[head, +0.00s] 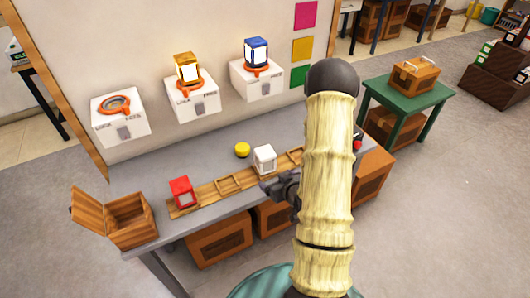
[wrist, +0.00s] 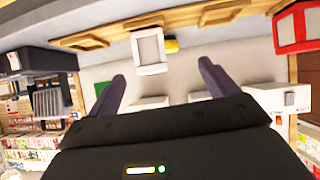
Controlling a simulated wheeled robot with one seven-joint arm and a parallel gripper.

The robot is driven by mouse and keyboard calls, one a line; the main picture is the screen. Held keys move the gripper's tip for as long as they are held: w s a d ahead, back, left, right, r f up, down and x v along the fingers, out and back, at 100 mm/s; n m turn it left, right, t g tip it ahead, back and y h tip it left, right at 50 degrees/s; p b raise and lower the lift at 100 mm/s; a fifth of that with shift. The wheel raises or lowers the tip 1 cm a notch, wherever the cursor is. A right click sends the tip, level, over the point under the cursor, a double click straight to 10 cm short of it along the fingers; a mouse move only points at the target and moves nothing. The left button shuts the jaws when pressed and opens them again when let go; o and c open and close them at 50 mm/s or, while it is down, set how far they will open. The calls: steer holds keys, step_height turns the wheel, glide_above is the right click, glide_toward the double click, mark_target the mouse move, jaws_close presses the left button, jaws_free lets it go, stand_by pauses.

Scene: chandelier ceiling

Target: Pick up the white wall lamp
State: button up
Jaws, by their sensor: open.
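The white wall lamp (head: 264,159) is a small white box-shaped lamp standing on the wooden rack (head: 207,192) on the grey table. In the wrist view the lamp (wrist: 148,48) lies beyond my fingertips, left of the middle of the gap between them. My gripper (head: 270,185) is open, just in front of and slightly right of the lamp, and partly hidden by my arm. In the wrist view both fingers of my gripper (wrist: 161,70) are spread with nothing between them; the lamp is apart from them.
A red lamp (head: 183,192) stands on the rack's left end. A yellow round object (head: 242,150) lies behind the rack. An open wooden box (head: 126,221) sits at the table's left. White wall mounts (head: 193,98) hold orange and blue lamps. My arm hides the table's right part.

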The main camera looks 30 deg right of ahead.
steer(key=shift+s+d+r+m+t+h+p, duration=0.15)
steer(key=shift+s+d+r+m+t+p, duration=0.15)
steer(key=shift+d+r+t+p, duration=0.15)
steer(key=shift+s+d+r+m+t+h+p, duration=0.2)
steer(key=shift+s+d+r+t, duration=0.15)
steer(key=shift+t, duration=0.2)
steer(key=shift+w, duration=0.2)
steer(key=w+f+b, duration=0.1)
steer(key=b, duration=0.4)
steer(key=shift+w+d+f, duration=0.1)
steer(key=shift+w, duration=0.1)
steer(key=shift+w+b, duration=0.1)
steer(key=shift+b, duration=0.5)
